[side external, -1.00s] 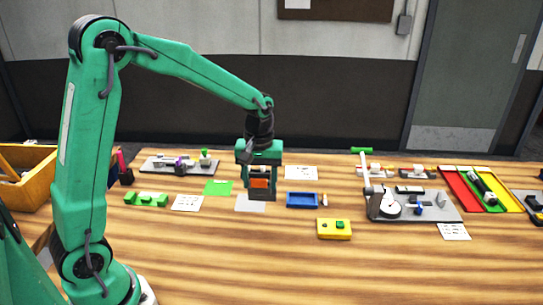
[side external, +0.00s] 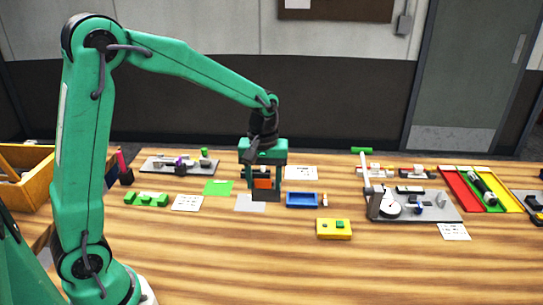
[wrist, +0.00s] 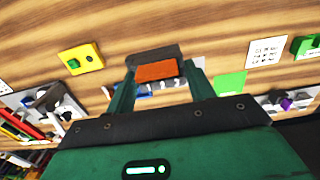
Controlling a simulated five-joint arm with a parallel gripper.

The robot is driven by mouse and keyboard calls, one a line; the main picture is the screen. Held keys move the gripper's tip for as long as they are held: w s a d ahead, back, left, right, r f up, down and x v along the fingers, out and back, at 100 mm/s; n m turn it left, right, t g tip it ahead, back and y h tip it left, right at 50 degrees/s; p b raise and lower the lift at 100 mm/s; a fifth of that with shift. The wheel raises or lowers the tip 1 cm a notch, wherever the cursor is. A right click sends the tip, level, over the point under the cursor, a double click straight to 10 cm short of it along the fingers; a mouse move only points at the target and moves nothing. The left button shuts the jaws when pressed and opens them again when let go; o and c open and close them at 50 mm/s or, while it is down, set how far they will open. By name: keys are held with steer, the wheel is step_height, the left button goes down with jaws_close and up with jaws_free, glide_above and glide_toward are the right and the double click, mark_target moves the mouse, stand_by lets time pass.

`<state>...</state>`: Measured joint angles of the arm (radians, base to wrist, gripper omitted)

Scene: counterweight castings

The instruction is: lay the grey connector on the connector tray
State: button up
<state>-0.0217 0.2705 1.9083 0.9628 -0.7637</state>
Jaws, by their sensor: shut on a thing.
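My gripper (side external: 265,188) is shut on the grey connector (side external: 266,196), a dark grey block with an orange part. In the wrist view the connector (wrist: 152,58) sits between the two green fingers, its orange part facing the camera. It appears to be held above the table, over or near a white sheet; the exact height is hard to tell. A shallow blue tray (side external: 302,206), which looks like the connector tray, lies just right of my gripper. In the wrist view it is mostly hidden behind the connector and fingers.
A yellow block with a green button (side external: 334,229) stands in front and to the right. A grey plate with a dial gauge (side external: 437,215) is further right. A green block (side external: 146,199) and a green card (side external: 218,187) lie left. The front of the table is clear.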

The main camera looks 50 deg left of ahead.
steer(key=w+a+f, duration=0.1)
steer(key=w+f, duration=0.3)
steer(key=w, duration=1.1)
steer(key=shift+a, duration=0.15)
steer(key=shift+f, duration=0.25)
steer(key=shift+f, duration=2.55)
steer(key=shift+f, duration=0.7)
steer(key=o, duration=1)
steer(key=shift+r, duration=3.5)
